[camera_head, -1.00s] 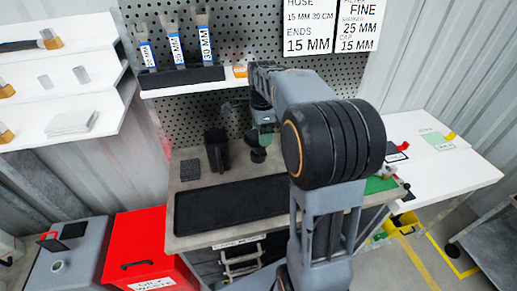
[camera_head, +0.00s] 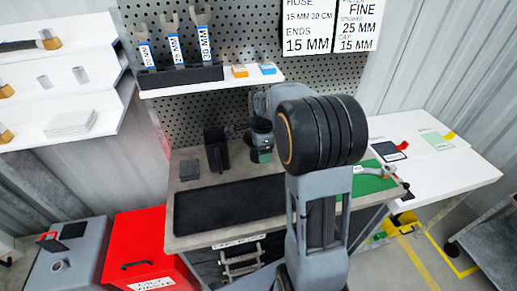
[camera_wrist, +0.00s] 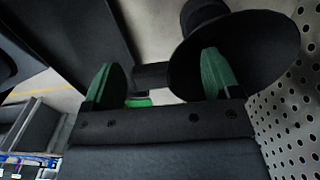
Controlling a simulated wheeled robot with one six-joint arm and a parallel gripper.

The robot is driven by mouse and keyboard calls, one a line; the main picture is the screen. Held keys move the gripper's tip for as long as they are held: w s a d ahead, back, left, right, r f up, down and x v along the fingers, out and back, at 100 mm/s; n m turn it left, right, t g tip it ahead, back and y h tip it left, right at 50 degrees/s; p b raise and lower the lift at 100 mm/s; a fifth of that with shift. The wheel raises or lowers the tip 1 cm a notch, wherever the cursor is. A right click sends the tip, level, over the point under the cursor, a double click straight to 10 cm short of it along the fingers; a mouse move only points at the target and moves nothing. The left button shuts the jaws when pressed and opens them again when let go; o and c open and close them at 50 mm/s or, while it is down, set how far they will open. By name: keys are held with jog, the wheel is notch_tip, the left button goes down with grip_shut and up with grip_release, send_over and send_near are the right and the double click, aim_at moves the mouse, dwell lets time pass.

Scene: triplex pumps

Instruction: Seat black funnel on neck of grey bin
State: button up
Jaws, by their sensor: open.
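The grey bin (camera_head: 78,262) stands on the floor at the lower left of the head view, with a short round neck (camera_head: 59,266) on its top. The black funnel (camera_wrist: 245,48) fills the upper right of the wrist view, its wide cone close to the right fingertip. A dark bar runs from it leftward between the fingers; part of it is hidden. My gripper (camera_head: 265,157) is over the back of the bench, near the pegboard. In the wrist view its green-padded fingers (camera_wrist: 160,80) are apart, with no visible grip on the bar.
The bench holds a black mat (camera_head: 228,212), a black upright holder (camera_head: 214,148) and a green mat (camera_head: 374,180). A shelf (camera_head: 212,86) with small boxes hangs above my gripper. A red oily waste bin (camera_head: 148,250) stands between the grey bin and bench.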

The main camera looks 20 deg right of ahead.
jog(key=c, duration=0.9)
